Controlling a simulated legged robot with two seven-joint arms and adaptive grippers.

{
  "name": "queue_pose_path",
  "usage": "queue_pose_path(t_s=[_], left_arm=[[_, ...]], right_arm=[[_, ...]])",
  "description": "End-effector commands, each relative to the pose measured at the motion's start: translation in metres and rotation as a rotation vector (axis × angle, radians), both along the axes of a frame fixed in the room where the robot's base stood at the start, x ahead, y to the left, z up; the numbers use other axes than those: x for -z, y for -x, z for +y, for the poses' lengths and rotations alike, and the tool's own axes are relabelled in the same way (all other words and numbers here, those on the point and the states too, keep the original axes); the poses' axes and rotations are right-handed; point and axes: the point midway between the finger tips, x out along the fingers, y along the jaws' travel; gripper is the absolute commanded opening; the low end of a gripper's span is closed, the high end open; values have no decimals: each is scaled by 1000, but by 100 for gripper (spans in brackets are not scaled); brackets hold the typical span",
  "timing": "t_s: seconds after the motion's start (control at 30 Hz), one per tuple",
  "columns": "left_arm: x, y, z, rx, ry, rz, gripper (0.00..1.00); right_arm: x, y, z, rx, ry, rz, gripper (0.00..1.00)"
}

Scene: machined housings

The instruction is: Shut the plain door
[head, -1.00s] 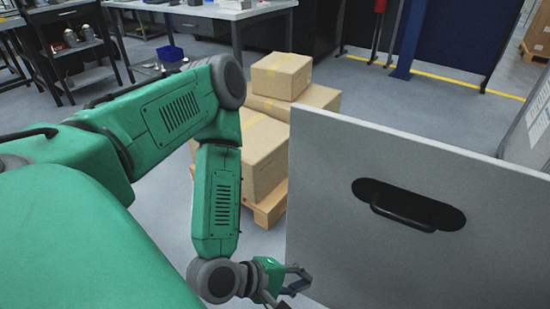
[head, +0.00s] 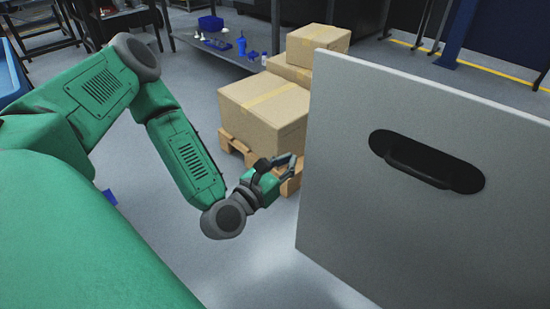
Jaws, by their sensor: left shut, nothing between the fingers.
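The plain door (head: 370,220) is a flat grey panel with a dark oval recess and a black bar handle (head: 420,172). It fills the right side of the head view and stands open, its free edge towards my left arm. My left gripper (head: 291,165) is just left of that edge, apart from the door in the picture. Its fingers are shut with nothing between them. What the door closes onto is out of view. My right gripper is not in view.
Cardboard boxes (head: 262,112) are stacked on a wooden pallet (head: 235,146) behind my left gripper. A grey workbench (head: 215,52) with small blue items stands at the back. The floor between my left arm and the door is clear.

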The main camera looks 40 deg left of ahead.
Motion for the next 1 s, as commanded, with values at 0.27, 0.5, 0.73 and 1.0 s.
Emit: queue_pose_path(t_s=[0.27,0.5,0.73,1.0], left_arm=[[1,-46,0,2,-2,-2,0],[0,-57,1,1,0,1,0],[0,-57,1,1,0,1,0],[0,-52,7,2,0,2,0]], right_arm=[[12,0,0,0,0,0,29],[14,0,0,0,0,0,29],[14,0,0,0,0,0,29],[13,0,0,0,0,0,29]])
